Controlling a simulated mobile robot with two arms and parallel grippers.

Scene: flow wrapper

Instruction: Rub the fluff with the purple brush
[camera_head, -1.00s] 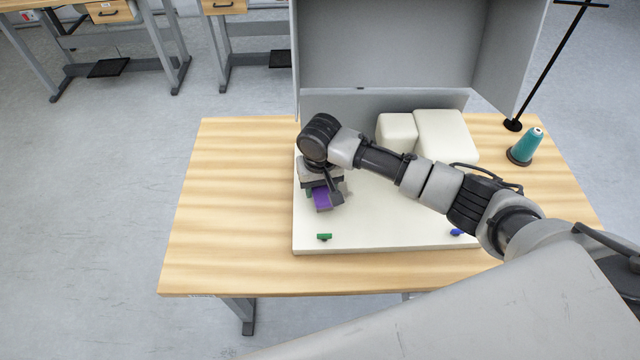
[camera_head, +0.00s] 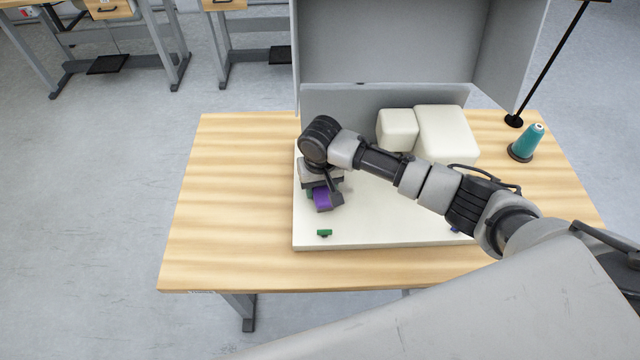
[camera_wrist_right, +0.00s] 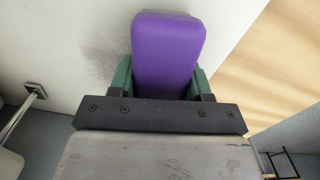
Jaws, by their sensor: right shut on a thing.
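My right gripper (camera_head: 318,188) points down over the left part of the white board and is shut on the purple brush (camera_head: 322,200). In the right wrist view the purple brush (camera_wrist_right: 167,48) sits between green pieces at the jaws. A faint grey smudge, perhaps the fluff (camera_wrist_right: 103,58), shows on the white surface left of the brush. In the head view I cannot make out the fluff; the gripper and arm cover part of the board there. Whether the brush touches the board is unclear. My left gripper is not in view.
The white board (camera_head: 385,232) lies on a wooden table (camera_head: 225,215). A small green piece (camera_head: 324,233) lies near its front edge, and a blue one (camera_head: 455,229) is partly hidden by my arm. White blocks (camera_head: 440,132) and a grey housing (camera_head: 390,45) stand behind. A teal spool (camera_head: 527,142) is at right.

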